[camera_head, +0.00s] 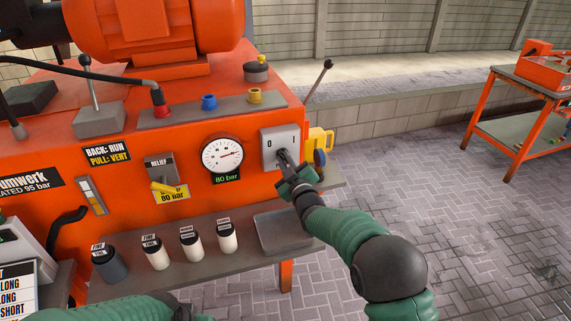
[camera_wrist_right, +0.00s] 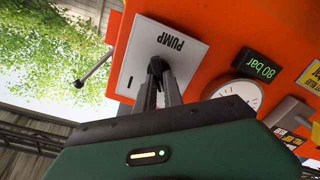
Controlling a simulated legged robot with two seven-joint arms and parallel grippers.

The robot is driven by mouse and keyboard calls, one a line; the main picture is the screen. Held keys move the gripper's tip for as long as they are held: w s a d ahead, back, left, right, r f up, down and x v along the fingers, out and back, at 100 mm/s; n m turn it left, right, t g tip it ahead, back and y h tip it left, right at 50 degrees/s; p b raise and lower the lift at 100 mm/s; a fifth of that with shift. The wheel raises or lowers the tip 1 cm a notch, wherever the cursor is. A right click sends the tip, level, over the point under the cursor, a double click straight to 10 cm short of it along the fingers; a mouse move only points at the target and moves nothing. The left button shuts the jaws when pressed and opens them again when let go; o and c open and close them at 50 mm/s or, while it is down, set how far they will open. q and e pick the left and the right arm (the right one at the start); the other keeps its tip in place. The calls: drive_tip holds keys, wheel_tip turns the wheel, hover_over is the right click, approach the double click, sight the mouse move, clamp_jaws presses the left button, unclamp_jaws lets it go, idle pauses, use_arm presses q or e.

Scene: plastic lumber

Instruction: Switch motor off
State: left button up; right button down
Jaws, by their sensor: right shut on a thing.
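The grey switch plate (camera_head: 270,136), marked 0 and I, is on the right end of the orange machine's front. In the right wrist view the plate (camera_wrist_right: 148,45) reads PUMP, upside down. My right gripper (camera_head: 285,160) is at the plate, shut on the dark switch handle. Its fingers (camera_wrist_right: 157,72) cover most of the handle, so I cannot tell which mark it points at. The orange motor (camera_head: 150,25) sits on top of the machine. My left gripper is out of view; only green arm parts show at the bottom left.
A pressure gauge (camera_head: 222,155) above an 80 bar display is left of the switch. A yellow-handled relief valve (camera_head: 168,188) is further left. Several canisters and a grey tray (camera_head: 282,231) stand on the shelf below. A thin lever (camera_head: 318,80) rises behind the plate.

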drive_tip(key=shift+f, duration=0.2)
drive_tip(key=c, duration=1.5)
unclamp_jaws()
drive_tip(key=shift+a+r, duration=0.1)
drive_tip(key=shift+o, duration=0.2)
drive_tip(key=b+v, duration=0.1)
drive_tip(key=v, duration=1.6)
drive_tip(key=shift+w, duration=0.1)
